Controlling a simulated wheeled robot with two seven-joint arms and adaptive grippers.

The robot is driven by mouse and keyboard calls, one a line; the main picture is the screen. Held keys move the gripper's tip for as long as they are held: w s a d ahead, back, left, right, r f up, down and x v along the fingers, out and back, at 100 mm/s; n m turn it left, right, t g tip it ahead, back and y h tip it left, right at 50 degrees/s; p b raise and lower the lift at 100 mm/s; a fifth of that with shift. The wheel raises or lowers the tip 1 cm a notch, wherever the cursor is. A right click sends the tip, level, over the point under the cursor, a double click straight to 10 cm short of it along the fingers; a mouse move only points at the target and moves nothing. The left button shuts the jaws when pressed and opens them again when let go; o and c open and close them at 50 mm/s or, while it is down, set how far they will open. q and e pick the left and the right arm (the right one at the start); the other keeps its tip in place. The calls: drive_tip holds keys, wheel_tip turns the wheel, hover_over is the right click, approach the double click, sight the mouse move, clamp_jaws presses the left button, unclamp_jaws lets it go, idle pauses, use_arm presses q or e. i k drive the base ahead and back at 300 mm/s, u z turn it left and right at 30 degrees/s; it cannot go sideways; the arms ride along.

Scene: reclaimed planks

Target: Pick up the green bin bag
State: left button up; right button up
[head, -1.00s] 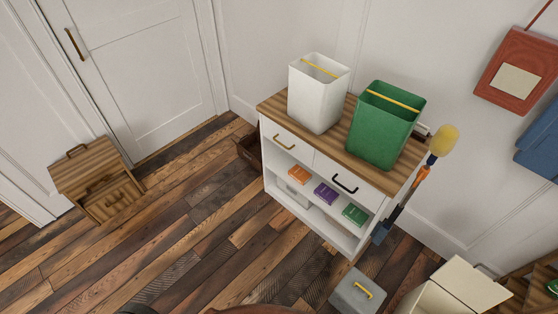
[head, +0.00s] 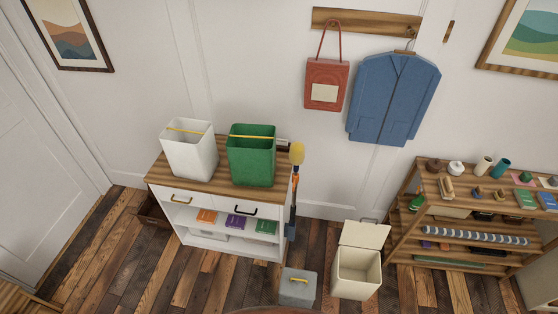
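A green bin bag (head: 252,160), open-topped and upright with a yellow strip across its mouth, stands on the wooden top of a white cabinet (head: 168,191). A similar white bag (head: 189,153) with a yellow strip stands to its left on the same top, with a small gap between them. The underside of the green bag rests on the cabinet top. Neither of my grippers shows in the head view.
A yellow-headed duster (head: 297,154) stands at the cabinet's right end. A grey box (head: 297,289) and an open cream bin (head: 357,275) are on the floor in front and right. A crowded wooden shelf (head: 406,226) stands farther right. Plank floor (head: 200,285) before the cabinet is clear.

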sight(253, 156)
drive_tip(key=z, duration=3.35)
drive_tip(key=k, duration=2.55)
drive_tip(key=u, duration=1.9)
